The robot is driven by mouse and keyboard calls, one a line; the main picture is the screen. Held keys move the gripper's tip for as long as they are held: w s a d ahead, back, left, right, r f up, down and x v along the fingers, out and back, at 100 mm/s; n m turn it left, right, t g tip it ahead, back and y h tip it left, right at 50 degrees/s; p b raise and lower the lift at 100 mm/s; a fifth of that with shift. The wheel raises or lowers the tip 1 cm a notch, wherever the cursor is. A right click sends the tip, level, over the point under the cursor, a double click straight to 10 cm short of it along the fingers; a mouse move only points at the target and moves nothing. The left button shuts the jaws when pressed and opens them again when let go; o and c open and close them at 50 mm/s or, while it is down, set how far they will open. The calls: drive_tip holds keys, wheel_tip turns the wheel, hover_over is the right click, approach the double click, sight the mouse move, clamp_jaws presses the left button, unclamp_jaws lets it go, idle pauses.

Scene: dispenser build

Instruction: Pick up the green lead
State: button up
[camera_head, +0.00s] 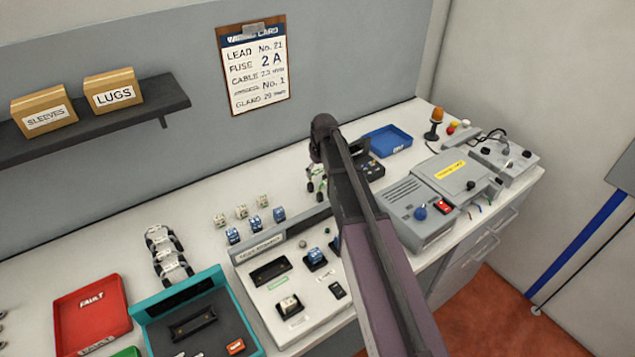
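Several short thin coloured wire ends stick out at the front edge of the grey enclosure (462,172) on the right of the bench.
A blue tray (388,141) and an orange beacon (434,122) stand at the back right. A grey test panel (290,285), a teal case (165,310) and a red FAULT tray (92,312) fill the front left. A shelf (150,103) with two boxes juts from the wall.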

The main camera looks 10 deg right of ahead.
sight(318, 170)
drive_tip(key=c, duration=0.5)
drive_tip(key=shift+r, duration=0.15)
wheel_tip(318, 170, up, 10)
drive_tip(key=p, duration=1)
idle(0.6)
wheel_tip(318, 170, up, 3)
drive_tip(key=p, duration=0.3)
idle(0.4)
